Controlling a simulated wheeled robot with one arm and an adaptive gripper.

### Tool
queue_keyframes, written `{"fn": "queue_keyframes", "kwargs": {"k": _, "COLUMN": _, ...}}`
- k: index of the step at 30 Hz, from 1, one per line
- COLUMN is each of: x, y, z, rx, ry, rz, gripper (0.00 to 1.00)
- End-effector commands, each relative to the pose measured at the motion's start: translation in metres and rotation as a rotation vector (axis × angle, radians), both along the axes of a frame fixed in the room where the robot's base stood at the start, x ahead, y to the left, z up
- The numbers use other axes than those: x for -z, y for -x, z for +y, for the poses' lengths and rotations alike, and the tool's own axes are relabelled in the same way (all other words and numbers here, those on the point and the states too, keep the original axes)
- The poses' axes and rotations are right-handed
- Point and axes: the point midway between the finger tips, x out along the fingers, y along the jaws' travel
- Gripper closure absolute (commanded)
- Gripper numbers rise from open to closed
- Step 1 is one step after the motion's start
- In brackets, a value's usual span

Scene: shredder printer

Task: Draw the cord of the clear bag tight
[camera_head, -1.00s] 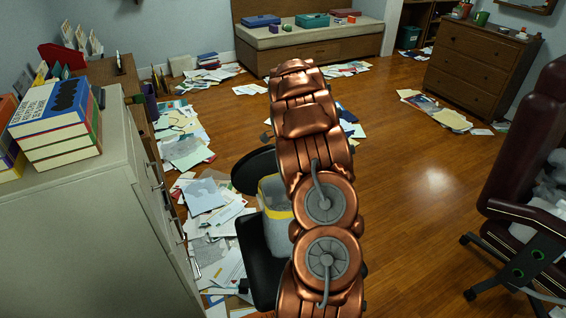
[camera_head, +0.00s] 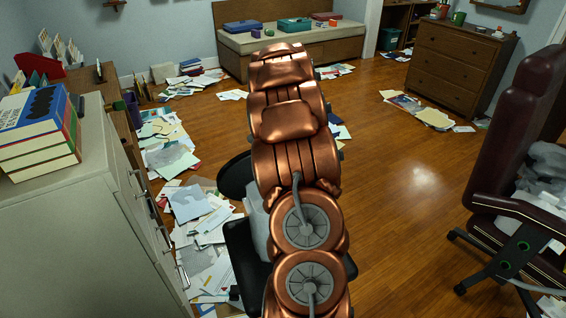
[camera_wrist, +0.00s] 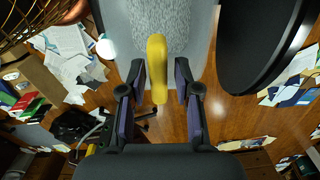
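The clear bag shows as a greyish, speckled surface (camera_wrist: 195,25) at the top of the wrist view. In the head view only a pale strip of it (camera_head: 257,222) shows at the left of my arm, between dark rounded parts. Its cord is a thick yellow piece (camera_wrist: 157,65) that hangs between the fingers of my gripper (camera_wrist: 160,84). The fingers stand partly apart, with a visible gap to the right of the cord, so I see no firm grip. My arm hides the gripper and most of the bag in the head view.
A maroon office chair (camera_head: 508,140) stands at the right. A grey filing cabinet (camera_head: 85,230) with books on it is at the left. Papers (camera_head: 200,205) litter the floor beside the bag. The wooden floor (camera_head: 400,230) between arm and chair is mostly clear.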

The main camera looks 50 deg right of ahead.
Motion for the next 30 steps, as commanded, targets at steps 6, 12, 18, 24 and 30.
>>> {"fn": "queue_keyframes", "kwargs": {"k": 6, "x": 0.0, "y": 0.0, "z": 0.0, "rx": 0.0, "ry": 0.0, "rz": 0.0, "gripper": 0.56}}
{"fn": "queue_keyframes", "kwargs": {"k": 12, "x": -0.002, "y": 0.0, "z": -0.001, "rx": 0.0, "ry": 0.001, "rz": 0.0, "gripper": 0.56}}
{"fn": "queue_keyframes", "kwargs": {"k": 18, "x": -0.023, "y": -0.001, "z": -0.001, "rx": -0.001, "ry": 0.004, "rz": -0.002, "gripper": 0.56}}
{"fn": "queue_keyframes", "kwargs": {"k": 24, "x": -0.061, "y": -0.001, "z": 0.0, "rx": 0.001, "ry": 0.002, "rz": -0.003, "gripper": 0.56}}
{"fn": "queue_keyframes", "kwargs": {"k": 30, "x": -0.096, "y": -0.001, "z": -0.001, "rx": -0.001, "ry": 0.002, "rz": -0.002, "gripper": 0.56}}
